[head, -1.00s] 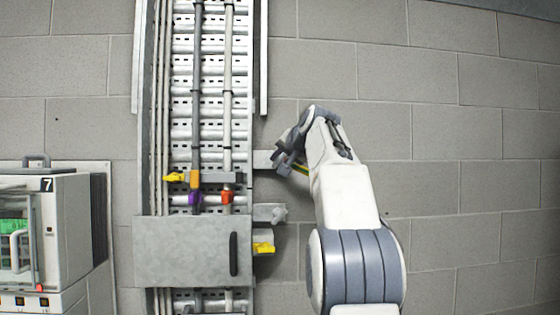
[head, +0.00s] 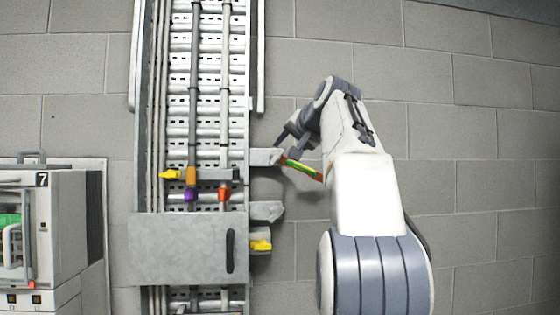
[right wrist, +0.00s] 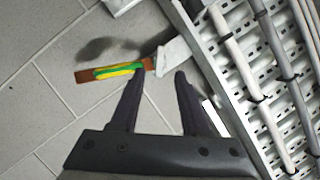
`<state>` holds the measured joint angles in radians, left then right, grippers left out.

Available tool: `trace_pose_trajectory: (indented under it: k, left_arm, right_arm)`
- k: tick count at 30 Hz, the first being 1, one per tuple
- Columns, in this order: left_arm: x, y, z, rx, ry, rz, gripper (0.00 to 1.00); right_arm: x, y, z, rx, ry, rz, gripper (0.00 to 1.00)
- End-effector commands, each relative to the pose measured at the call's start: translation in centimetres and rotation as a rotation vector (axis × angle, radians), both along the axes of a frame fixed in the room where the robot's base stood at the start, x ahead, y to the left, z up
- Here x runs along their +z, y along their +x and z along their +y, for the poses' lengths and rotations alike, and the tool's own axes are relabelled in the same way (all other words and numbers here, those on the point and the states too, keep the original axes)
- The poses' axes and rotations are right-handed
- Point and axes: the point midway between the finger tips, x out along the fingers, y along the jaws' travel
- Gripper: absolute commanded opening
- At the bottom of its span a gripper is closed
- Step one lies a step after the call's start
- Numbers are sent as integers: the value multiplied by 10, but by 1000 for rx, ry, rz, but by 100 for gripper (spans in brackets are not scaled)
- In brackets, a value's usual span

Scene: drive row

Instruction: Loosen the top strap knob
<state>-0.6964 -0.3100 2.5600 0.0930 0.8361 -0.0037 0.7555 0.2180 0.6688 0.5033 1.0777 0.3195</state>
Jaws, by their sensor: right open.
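A grey strap (head: 214,174) crosses two upright cables on the cable ladder (head: 208,128). A yellow knob (head: 171,174) sits at its left end, beside an orange block (head: 191,176). A second yellow knob (head: 260,246) sits lower, right of the grey cover plate. My right gripper (head: 283,138) is beside the ladder's right edge, above and right of the strap. In the right wrist view the gripper (right wrist: 160,74) is open with nothing between its fingers, and neither yellow knob shows. My left gripper is out of view.
A green-and-yellow striped bar (head: 300,168) sticks out from a grey bracket (head: 264,156), close to my right gripper. The cover plate (head: 185,249) with a dark handle covers the lower ladder. A white cabinet marked 7 (head: 70,230) stands left. Bare block wall lies right.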

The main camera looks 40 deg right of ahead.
Motion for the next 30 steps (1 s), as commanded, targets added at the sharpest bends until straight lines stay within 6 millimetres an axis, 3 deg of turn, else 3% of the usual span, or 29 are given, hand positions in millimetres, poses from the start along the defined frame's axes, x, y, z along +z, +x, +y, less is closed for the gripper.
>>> trace_pose_trajectory:
  k: [7, 24, 27, 30]
  left_arm:
    - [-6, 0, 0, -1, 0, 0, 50]
    - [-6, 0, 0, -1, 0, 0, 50]
    - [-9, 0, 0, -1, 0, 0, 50]
    - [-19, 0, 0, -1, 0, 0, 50]
  right_arm:
    - [7, -25, 7, 0, 0, 1, 46]
    - [8, -26, 8, 1, 1, 1, 46]
    - [0, -21, 14, 16, 6, 13, 46]
    - [-29, -5, 35, 68, 20, 56, 46]
